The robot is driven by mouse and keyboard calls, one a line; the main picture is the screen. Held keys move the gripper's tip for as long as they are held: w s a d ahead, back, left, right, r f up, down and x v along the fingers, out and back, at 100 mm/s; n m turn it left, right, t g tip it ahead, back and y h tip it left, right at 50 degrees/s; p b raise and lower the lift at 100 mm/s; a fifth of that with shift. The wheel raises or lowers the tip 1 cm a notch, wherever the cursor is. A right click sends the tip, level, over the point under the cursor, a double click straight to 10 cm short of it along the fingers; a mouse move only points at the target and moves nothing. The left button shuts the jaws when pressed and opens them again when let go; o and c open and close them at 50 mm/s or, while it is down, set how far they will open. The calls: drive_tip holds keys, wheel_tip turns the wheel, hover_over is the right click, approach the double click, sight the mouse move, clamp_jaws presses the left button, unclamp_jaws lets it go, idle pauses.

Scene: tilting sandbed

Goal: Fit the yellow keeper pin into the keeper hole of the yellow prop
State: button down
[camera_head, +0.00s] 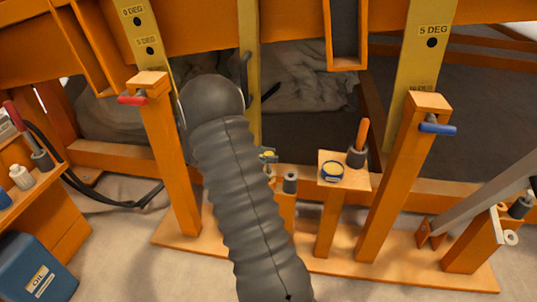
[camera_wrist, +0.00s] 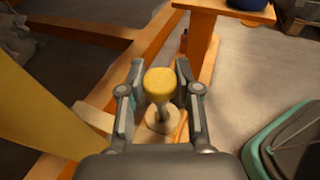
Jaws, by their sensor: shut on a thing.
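The yellow keeper pin (camera_wrist: 160,85) has a yellow round head and a pale stem and stands between my fingers in the wrist view. My gripper (camera_wrist: 160,90) is shut on it. Below the head, the stem runs down to a pale round base (camera_wrist: 161,120) on an orange part; I cannot tell whether the stem sits in it or above it. A yellow bar, probably the prop, slants along the left of the wrist view (camera_wrist: 35,115). I cannot make out the keeper hole.
Orange posts with a red pin (camera_head: 131,99) and a blue pin (camera_head: 437,128) stand on either side. A small orange stand (camera_head: 345,182) holds a round gauge-like thing (camera_head: 333,171) and an orange-handled tool (camera_head: 362,135). A grey-teal case (camera_wrist: 290,150) lies right in the wrist view.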

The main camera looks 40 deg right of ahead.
drive_tip(key=shift+f+b, duration=0.85)
drive_tip(key=shift+f, duration=1.1)
drive_tip(key=c, duration=0.7)
unclamp_jaws()
drive_tip(key=v, duration=1.2)
drive_tip(key=shift+a+f, duration=0.1)
